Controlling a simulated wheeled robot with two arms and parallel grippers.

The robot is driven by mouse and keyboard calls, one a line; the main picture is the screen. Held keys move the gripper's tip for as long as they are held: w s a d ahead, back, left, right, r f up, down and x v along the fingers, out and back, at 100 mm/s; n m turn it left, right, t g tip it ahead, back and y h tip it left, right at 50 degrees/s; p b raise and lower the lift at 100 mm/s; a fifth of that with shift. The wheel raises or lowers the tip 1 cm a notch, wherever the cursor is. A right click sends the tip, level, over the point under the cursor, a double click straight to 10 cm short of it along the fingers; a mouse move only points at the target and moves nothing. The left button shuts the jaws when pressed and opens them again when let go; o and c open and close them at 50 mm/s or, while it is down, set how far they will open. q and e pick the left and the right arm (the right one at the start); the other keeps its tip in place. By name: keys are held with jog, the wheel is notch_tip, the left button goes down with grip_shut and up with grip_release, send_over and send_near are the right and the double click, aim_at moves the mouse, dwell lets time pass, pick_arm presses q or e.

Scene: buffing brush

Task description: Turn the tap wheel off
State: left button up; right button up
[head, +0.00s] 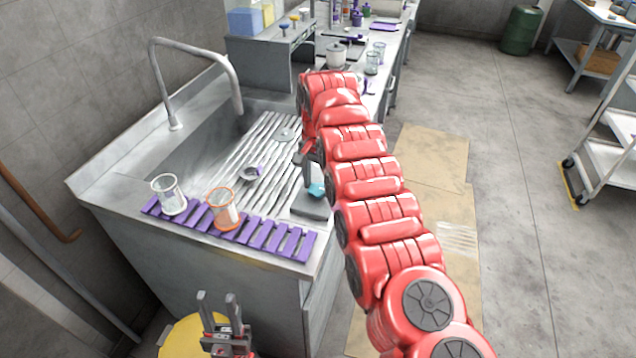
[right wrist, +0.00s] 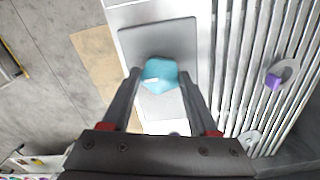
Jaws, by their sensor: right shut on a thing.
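A curved metal tap (head: 193,45) stands at the sink's back left; I cannot make out a wheel on it. A small blue knob (head: 283,27) and a yellow knob (head: 294,17) stand on the grey shelf at the back. My right gripper (head: 312,178) points down over the front right of the draining board. In the right wrist view its fingers (right wrist: 160,80) are on both sides of a teal piece (right wrist: 160,70), shut on it, above a grey plate (right wrist: 183,38). My left gripper (head: 219,300) is low in front of the counter, its fingers apart and empty.
A purple slatted rack (head: 262,236) lies along the counter's front edge with a clear glass (head: 168,194) and an orange-rimmed glass (head: 222,208). Floor right of the counter is mostly clear.

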aim_at(318, 188)
dwell(0.5)
jog(key=o, duration=1.4)
jog(key=shift+c, duration=0.2)
jog(key=shift+r, duration=0.3)
notch_tip(318, 188, up, 17)
jog(key=p, duration=1.6)
jog(key=shift+f, duration=0.15)
